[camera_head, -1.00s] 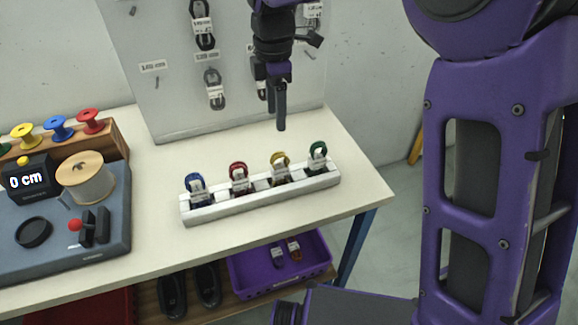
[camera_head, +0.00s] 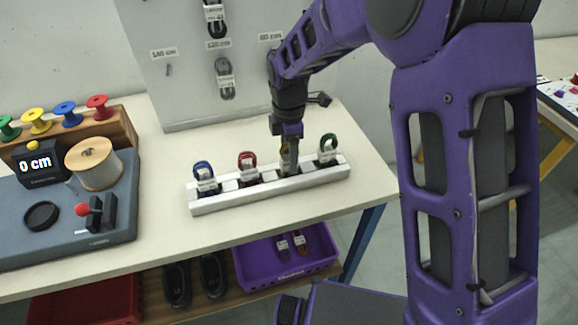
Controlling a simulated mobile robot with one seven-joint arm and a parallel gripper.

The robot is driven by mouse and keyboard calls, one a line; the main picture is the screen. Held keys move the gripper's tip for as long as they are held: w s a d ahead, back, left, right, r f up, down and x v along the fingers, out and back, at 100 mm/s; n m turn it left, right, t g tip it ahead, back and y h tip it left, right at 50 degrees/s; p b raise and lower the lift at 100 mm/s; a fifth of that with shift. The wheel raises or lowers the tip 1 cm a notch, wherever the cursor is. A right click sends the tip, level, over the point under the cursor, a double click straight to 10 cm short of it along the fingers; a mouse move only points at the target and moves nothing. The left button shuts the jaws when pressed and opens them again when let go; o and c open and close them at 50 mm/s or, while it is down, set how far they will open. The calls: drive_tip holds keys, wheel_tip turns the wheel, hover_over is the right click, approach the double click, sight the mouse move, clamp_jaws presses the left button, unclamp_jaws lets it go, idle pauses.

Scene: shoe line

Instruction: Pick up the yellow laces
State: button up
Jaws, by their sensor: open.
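The yellow laces (camera_head: 284,149) stand in the white rack (camera_head: 230,200) on the table, between the red laces (camera_head: 247,162) and the green laces (camera_head: 328,147). Only a sliver of yellow shows, since my gripper (camera_head: 289,172) covers most of them. My gripper points down with its fingers at the yellow laces' slot. It is open; whether the fingers touch the laces cannot be seen. The blue laces (camera_head: 204,174) stand at the rack's left end.
A grey-blue station (camera_head: 75,235) with a display, spool and red-knobbed lever fills the table's left. A pegboard (camera_head: 190,95) with hanging laces stands behind. A purple bin (camera_head: 270,270) and dark shoes (camera_head: 212,275) are below. The table between station and rack is clear.

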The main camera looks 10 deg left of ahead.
drive_tip(key=shift+f, duration=0.7)
clamp_jaws()
drive_tip(key=shift+r, duration=0.1)
